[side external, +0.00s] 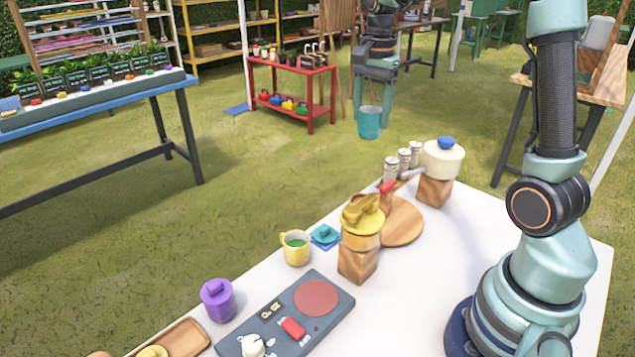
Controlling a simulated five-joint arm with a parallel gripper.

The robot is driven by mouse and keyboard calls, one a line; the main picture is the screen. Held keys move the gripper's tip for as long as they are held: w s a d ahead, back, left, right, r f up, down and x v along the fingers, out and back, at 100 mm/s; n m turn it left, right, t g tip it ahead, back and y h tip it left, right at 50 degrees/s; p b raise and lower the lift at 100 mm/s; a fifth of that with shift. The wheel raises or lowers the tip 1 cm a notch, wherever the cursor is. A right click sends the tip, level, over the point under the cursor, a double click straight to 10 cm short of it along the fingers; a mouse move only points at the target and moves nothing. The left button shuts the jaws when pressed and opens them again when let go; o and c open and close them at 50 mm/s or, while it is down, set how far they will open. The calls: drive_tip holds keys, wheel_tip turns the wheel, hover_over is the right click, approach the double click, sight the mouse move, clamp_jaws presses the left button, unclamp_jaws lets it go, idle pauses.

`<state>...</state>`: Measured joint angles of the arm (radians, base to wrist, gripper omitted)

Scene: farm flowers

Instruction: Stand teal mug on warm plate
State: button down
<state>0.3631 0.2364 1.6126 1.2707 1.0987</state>
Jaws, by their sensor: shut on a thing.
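My gripper is not in view; my arm rises out of the top of the picture at the right. I cannot make out a teal mug. A small teal object (325,233) with a raised top sits on a blue square beside a yellow mug (296,252) with green inside. The likely warm plate is a round red disc (316,297) set in a dark grey panel (342,313). The disc is bare. A red switch-like piece (293,328) and a white piece (252,346) are on the same panel.
A purple lidded pot (217,300) and a wooden tray (184,338) are left of the panel. A yellow pot (361,236) stands on a wooden block, near a round wooden board (402,228). A cream pot (442,162) is behind. The white table (425,275) is clear right of the panel.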

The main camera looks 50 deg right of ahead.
drive_tip(key=shift+a+r, duration=0.25)
drive_tip(key=shift+r, duration=0.15)
drive_tip(key=s+a+r+n, duration=0.15)
drive_tip(key=a+n, duration=0.25)
drive_tip(key=a, duration=1.1)
drive_tip(key=n, duration=0.5)
hover_over(315, 296)
wheel_tip(315, 296, down, 20)
drive_tip(key=shift+s+f, duration=0.1)
drive_tip(key=shift+c, duration=0.2)
unclamp_jaws()
drive_tip(key=shift+f, duration=0.15)
